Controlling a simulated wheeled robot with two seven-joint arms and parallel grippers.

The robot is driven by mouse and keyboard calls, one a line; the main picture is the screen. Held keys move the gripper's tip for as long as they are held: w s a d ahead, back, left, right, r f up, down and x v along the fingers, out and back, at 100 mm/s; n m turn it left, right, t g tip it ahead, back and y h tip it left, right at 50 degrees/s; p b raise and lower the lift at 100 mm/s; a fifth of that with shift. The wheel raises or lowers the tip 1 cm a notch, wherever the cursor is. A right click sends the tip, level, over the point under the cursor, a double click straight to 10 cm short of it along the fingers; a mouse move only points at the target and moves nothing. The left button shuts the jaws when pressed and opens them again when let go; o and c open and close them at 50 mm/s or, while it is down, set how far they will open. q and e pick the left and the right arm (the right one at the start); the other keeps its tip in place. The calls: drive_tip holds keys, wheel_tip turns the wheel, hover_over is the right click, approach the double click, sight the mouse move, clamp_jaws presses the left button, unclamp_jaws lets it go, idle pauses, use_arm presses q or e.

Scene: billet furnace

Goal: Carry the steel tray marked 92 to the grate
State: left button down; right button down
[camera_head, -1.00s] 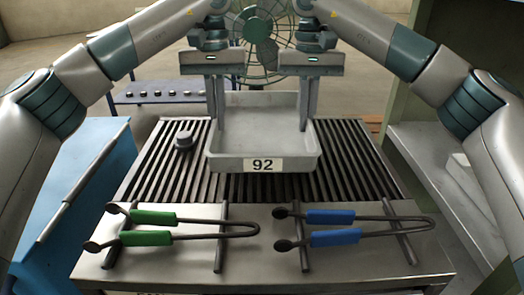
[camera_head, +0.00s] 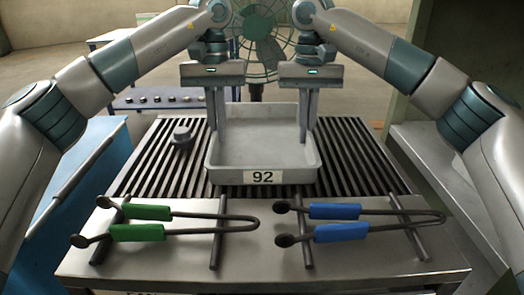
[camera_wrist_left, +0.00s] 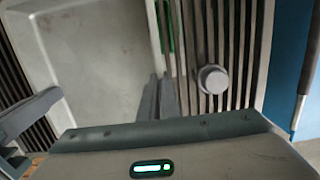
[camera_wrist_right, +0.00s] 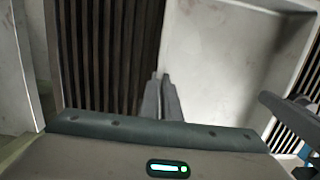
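The grey steel tray marked 92 (camera_head: 262,177) is level over the dark slatted grate (camera_head: 355,160), near its front middle. I cannot tell whether it rests on the slats or hangs just above. My left gripper (camera_head: 217,128) has its fingers close together at the tray's left wall; the left wrist view (camera_wrist_left: 160,97) shows them at that wall. My right gripper (camera_head: 305,128) is likewise on the right wall, also in the right wrist view (camera_wrist_right: 162,97). Both look shut on the tray walls. The tray is empty.
A grey knob-like piece (camera_head: 182,135) stands on the grate left of the tray. Green-handled tongs (camera_head: 140,232) and blue-handled tongs (camera_head: 340,231) lie on bars on the steel front shelf (camera_head: 265,262). A fan (camera_head: 262,40) stands behind.

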use_arm(q)
drive_tip(key=c, duration=2)
unclamp_jaws()
use_arm(e)
drive_tip(key=c, duration=2)
unclamp_jaws()
use_arm(q)
wheel_tip(320, 180, up, 12)
drive_tip(key=w, duration=0.1)
drive_tip(key=shift+w, duration=0.2)
drive_tip(key=shift+f, duration=0.1)
use_arm(e)
wheel_tip(320, 180, up, 12)
drive_tip(key=w, duration=0.1)
drive_tip(key=shift+w, duration=0.2)
drive_tip(key=shift+f, duration=0.1)
use_arm(q)
drive_tip(key=shift+s, duration=0.1)
